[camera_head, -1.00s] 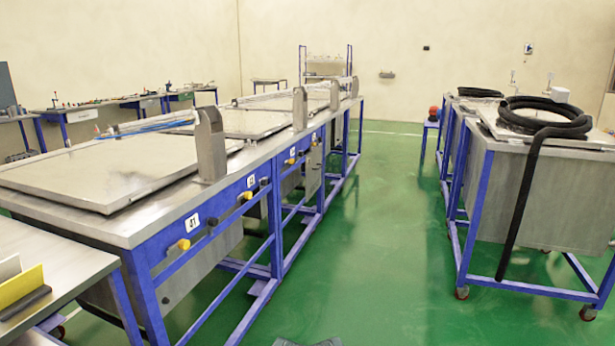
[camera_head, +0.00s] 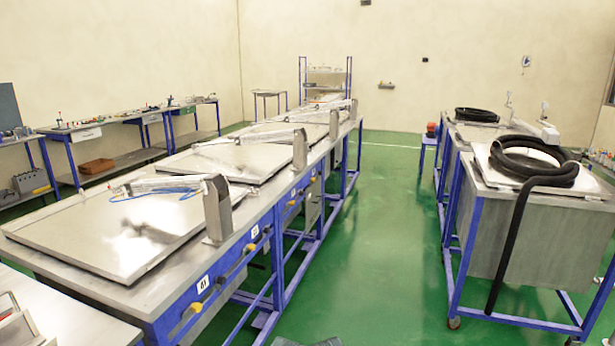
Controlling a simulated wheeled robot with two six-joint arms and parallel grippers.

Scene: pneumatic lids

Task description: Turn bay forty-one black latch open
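The nearest bay of the long blue-framed steel bench (camera_head: 110,275) carries a small white number plate (camera_head: 203,284), too small to read surely. A yellow latch knob (camera_head: 196,307) sits just under the plate on the blue front rail. Small dark knobs also show along this front, too small to tell how they are turned. A flat steel lid (camera_head: 85,225) lies on the nearest bay and looks closed. A lid arm with a blue hose (camera_head: 190,192) runs across it from a steel post (camera_head: 217,208).
More bays with lids (camera_head: 225,160) continue toward the back. A green floor aisle (camera_head: 375,220) is free to the right of the bench. Steel tanks (camera_head: 500,235) with black hoses (camera_head: 535,160) stand at the right. A steel table (camera_head: 60,315) fills the near left corner.

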